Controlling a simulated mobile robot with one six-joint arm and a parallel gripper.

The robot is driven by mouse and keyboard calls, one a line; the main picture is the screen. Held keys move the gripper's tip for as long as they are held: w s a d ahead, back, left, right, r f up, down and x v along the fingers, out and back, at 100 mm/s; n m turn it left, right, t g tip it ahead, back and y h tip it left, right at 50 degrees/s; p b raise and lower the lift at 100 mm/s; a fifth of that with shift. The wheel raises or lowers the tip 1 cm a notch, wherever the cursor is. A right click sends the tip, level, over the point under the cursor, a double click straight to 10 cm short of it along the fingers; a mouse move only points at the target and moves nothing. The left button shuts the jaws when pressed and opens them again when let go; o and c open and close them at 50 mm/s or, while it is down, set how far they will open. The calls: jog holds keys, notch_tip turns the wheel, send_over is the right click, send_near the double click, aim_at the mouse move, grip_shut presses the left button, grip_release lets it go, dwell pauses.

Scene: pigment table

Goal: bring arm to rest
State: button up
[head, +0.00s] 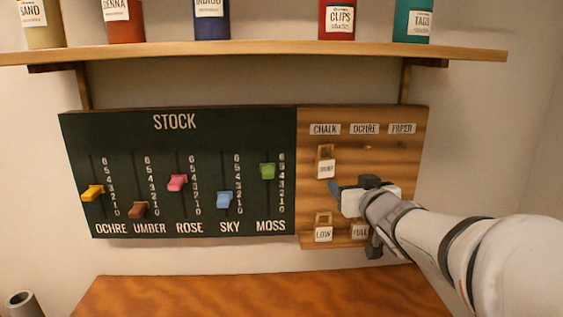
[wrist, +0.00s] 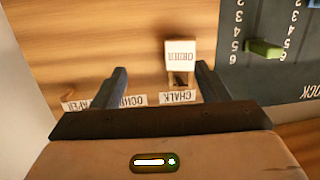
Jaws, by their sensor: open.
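My gripper (head: 352,193) is in front of the wooden tag panel (head: 385,168), at the right part of the board in the head view. My arm reaches in from the right. In the wrist view, turned upside down, the gripper (wrist: 162,82) has its two dark fingers spread apart with nothing held between them. A white tag (head: 326,168) hangs under the CHALK label (head: 325,129). In the wrist view this tag (wrist: 180,54) appears near the right finger, apart from it. My gripper hides part of the panel's middle.
Tags LOW (head: 323,233) and FULL (head: 360,232) hang low on the panel. The dark STOCK board (head: 175,140) with coloured sliders is left. A shelf (head: 260,51) with bottles runs above. The wooden table (head: 240,296) looks clear; a grey tube (head: 20,303) stands bottom left.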

jog(key=s+a+f+g, duration=0.2)
jog(key=s+f+g, duration=0.5)
jog(key=s, duration=0.5)
jog(key=s+a+f+m+g+h, duration=0.1)
jog(key=s+a+f+g, duration=0.1)
jog(key=s+f+g, duration=0.5)
jog(key=s+f, duration=0.5)
jog(key=shift+a, duration=0.3)
